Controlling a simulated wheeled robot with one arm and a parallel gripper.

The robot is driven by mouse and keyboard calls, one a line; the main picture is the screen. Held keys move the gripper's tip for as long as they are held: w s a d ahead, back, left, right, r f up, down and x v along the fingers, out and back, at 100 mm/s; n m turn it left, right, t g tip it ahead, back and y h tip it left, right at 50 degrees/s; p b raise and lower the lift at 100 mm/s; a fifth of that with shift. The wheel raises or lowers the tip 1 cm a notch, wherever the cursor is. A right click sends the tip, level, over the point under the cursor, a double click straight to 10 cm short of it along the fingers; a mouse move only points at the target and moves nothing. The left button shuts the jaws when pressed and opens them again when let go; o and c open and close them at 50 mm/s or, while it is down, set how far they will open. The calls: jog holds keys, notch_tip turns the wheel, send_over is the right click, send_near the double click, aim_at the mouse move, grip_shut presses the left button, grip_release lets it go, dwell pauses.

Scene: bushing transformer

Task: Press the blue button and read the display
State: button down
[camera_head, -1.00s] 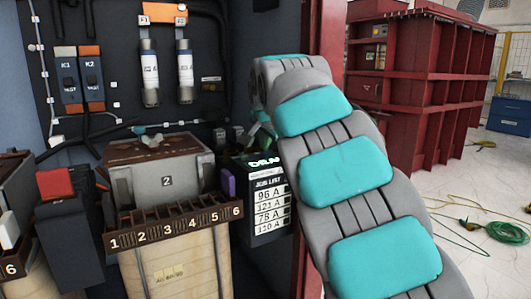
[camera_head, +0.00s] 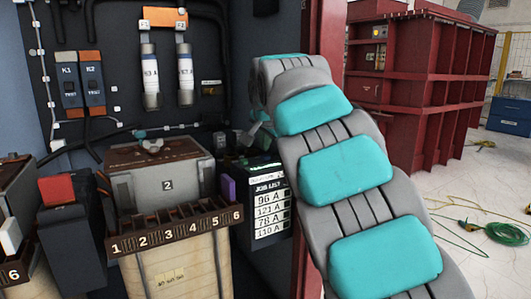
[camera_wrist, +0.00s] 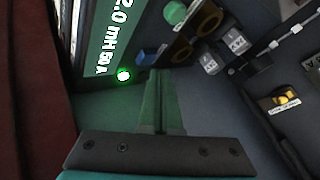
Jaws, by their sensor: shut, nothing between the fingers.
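In the wrist view, my gripper (camera_wrist: 160,72) is shut and empty, its fingers pointing at a dark panel. A small blue button (camera_wrist: 147,57) is just beyond the fingertips, slightly left. I cannot tell whether they touch it. A lit display (camera_wrist: 103,35) is at the upper left, seen sideways. Its white text reads "2.0 mH 50 A", and its far end is cut off by the frame. A round green light (camera_wrist: 124,75) glows beside it. In the head view, my arm covers part of this area, and I cannot make out the button there.
A job list panel (camera_head: 269,207) reads 96 A, 121 A, 78 A, 110 A. Left of it are a grey box marked 2 (camera_head: 165,187) and a numbered rack (camera_head: 180,230). Fuses hang on the back wall. A green knob (camera_wrist: 175,12) and dark round parts lie near the fingertips.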

aim_at(265, 157)
jog(key=shift+r, duration=0.1)
notch_tip(265, 157, up, 5)
jog(key=p, duration=0.4)
jog(key=shift+r, duration=0.1)
dwell(0.3)
dwell(0.5)
